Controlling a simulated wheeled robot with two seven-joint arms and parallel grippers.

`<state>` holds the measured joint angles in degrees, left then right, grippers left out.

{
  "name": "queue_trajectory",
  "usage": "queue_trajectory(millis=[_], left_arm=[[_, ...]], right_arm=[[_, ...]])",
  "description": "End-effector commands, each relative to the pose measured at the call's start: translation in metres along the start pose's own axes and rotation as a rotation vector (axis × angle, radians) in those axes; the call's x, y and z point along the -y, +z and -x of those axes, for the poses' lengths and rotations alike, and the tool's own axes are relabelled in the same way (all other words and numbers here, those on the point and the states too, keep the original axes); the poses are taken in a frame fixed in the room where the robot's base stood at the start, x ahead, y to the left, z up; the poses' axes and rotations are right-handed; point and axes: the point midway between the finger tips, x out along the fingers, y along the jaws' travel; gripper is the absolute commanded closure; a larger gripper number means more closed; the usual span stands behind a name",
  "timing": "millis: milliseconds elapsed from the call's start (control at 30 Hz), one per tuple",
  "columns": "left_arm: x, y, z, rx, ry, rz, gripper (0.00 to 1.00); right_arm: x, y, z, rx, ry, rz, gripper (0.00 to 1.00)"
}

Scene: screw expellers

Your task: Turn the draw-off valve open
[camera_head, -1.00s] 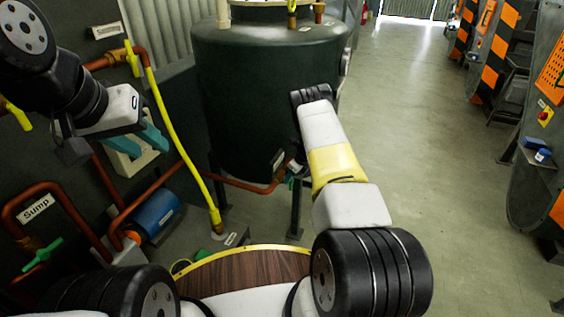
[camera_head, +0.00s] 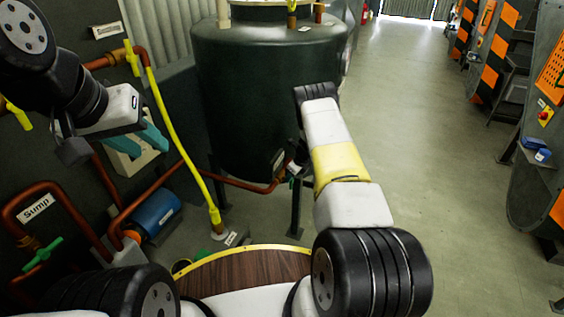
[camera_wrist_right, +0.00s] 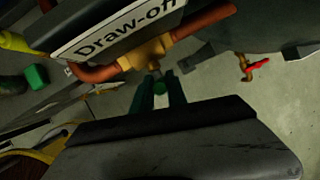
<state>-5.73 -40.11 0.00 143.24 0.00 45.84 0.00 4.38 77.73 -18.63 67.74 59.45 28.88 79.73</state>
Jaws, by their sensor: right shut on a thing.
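The draw-off valve has a brass body (camera_wrist_right: 150,52) on a copper pipe, under a white label reading "Draw-off" (camera_wrist_right: 130,28). Its green handle (camera_wrist_right: 160,88) sits between the two dark green fingers of my right gripper (camera_wrist_right: 158,92), which is shut on it. In the head view the label (camera_head: 278,157) shows small at the tank's lower right, and my right arm mostly hides the valve and gripper. My left gripper (camera_head: 140,143) is open and empty, in front of a beige box on the left wall, far from the valve.
A dark green tank (camera_head: 245,95) stands on legs behind the valve. Copper pipes, a yellow hose (camera_head: 178,140), a blue cylinder (camera_head: 157,210) and a green-handled sump valve (camera_head: 42,254) crowd the left. Open floor (camera_head: 420,170) lies to the right. A red-handled valve (camera_wrist_right: 252,67) shows in the wrist view.

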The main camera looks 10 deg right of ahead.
Motion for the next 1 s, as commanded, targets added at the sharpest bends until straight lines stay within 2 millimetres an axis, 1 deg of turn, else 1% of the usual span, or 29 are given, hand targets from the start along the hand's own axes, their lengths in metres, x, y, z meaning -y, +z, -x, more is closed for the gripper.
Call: queue_trajectory(millis=[300,1000], left_arm=[[0.000,0.000,0.000,0.000,0.000,0.000,0.64],[0.000,0.000,0.000,0.000,0.000,0.000,0.64]], right_arm=[[-0.001,-0.003,0.002,0.032,-0.109,0.034,1.00],[-0.010,-0.006,-0.001,0.112,-0.387,0.152,1.00]])
